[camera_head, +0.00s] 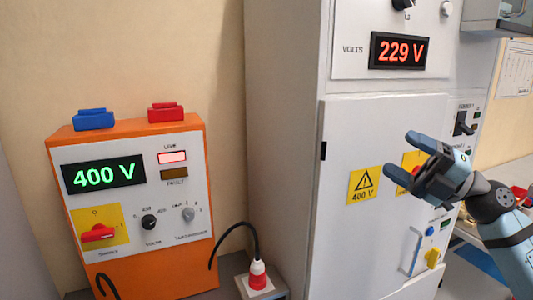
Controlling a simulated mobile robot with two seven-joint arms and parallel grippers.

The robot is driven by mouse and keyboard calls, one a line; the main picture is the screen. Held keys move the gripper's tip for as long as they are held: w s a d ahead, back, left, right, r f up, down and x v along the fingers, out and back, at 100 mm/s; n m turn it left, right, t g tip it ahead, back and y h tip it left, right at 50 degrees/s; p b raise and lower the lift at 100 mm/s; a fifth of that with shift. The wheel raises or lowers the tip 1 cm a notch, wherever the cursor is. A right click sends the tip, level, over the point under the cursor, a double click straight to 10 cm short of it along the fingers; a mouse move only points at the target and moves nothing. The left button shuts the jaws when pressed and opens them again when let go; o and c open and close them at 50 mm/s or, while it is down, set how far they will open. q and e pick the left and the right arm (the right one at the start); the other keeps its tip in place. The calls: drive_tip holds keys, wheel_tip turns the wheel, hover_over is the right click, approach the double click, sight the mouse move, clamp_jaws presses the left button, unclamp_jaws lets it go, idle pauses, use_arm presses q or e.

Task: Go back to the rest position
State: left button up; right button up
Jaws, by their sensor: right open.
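My right gripper (402,161) is open and empty. It is raised in front of the grey cabinet (340,230) at the right, with its fingers pointing left. Its arm comes in from the right edge. The gripper partly covers a yellow panel with a red switch (412,158) on the cabinet. My left gripper is not in view.
An orange supply box (125,132) at the left reads 400 V. The cabinet's display (399,51) reads 229 V. A red and white plug (257,275) with a black cable stands between them. A worktop (508,172) lies behind my right arm.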

drive_tip(key=s+f+m+t+h+p, duration=0.15)
drive_tip(key=f+m+t+h, duration=0.45)
drive_tip(key=f+m, duration=0.8)
drive_tip(key=s+f+m+t+h, duration=0.35)
drive_tip(key=f+m+h, duration=0.55)
drive_tip(key=f, duration=0.9)
drive_tip(key=s+a+f+m+g+h, duration=0.1)
drive_tip(key=s+a+f+m+g, duration=0.1)
drive_tip(key=s+f, duration=0.8)
drive_tip(key=s+a+f+m+g+h+p, duration=0.1)
drive_tip(key=s+a+f+m+g, duration=0.2)
drive_tip(key=s+f, duration=0.7)
wheel_tip(320, 180, down, 3)
drive_tip(key=m+g, duration=0.2)
drive_tip(key=shift+a+r+m+g, duration=0.2)
drive_tip(key=shift+a+m+g, duration=0.1)
drive_tip(key=shift+a+g, duration=0.05)
